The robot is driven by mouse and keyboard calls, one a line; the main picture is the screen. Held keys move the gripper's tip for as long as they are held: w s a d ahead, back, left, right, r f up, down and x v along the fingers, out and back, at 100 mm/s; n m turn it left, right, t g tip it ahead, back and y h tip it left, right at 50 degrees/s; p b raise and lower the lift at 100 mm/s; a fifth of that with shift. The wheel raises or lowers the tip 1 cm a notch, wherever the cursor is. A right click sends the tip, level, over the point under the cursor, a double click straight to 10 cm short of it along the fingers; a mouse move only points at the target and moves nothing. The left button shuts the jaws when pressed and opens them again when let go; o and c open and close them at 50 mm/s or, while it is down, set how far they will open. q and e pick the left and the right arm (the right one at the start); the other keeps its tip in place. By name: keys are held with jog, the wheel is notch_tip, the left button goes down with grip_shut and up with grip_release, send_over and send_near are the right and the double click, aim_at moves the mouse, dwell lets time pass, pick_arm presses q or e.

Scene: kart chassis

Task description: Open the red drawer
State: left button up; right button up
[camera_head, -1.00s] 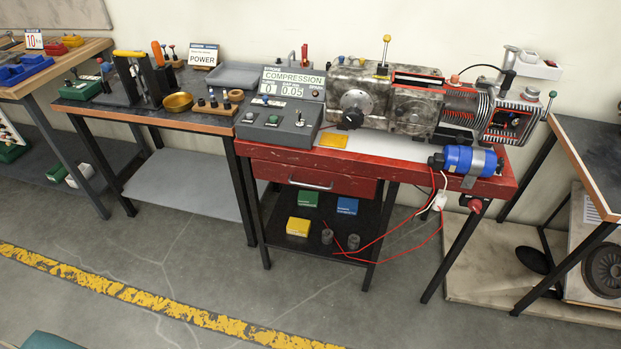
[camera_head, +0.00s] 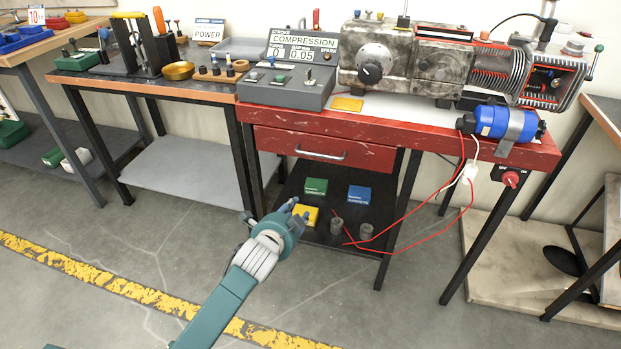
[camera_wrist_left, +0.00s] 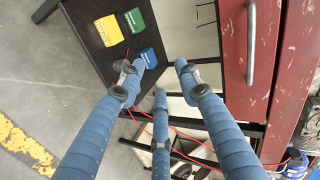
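The red drawer (camera_head: 275,142) is closed under the red workbench top, with scratched paint and a metal bar handle (camera_head: 320,155). In the left wrist view the drawer front (camera_wrist_left: 234,62) is at the upper right, its handle (camera_wrist_left: 251,45) running up and down the picture. My left gripper (camera_head: 296,212) is in front of and below the drawer, apart from the handle. In the left wrist view its blue jointed fingers (camera_wrist_left: 157,78) are spread with nothing between them. My right gripper is not in view.
The lower shelf holds a green box (camera_head: 315,188), a blue box (camera_head: 359,195), a partly hidden yellow box (camera_head: 311,214) and grey cylinders (camera_head: 366,231). Red wires (camera_head: 405,215) hang at the bench's right. A black bench leg (camera_head: 398,215) stands right of the drawer. The floor in front is clear.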

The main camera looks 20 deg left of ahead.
pick_arm(q)
notch_tip(320, 180, up, 12)
jog(key=w+m+t+b, duration=0.2)
jog(key=m+t+b, duration=0.1)
jog(key=b, duration=0.2)
send_near(310, 158)
jog(key=w+d+r, duration=0.1)
jog(key=w+r, duration=0.1)
jog(key=w, duration=0.3)
jog(key=shift+d, duration=0.2)
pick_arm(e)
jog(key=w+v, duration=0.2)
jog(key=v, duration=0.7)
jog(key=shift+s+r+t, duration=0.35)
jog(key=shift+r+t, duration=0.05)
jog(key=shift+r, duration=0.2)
pick_arm(q)
jog(key=shift+c, duration=0.6)
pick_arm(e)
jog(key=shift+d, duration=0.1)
pick_arm(q)
grip_shut()
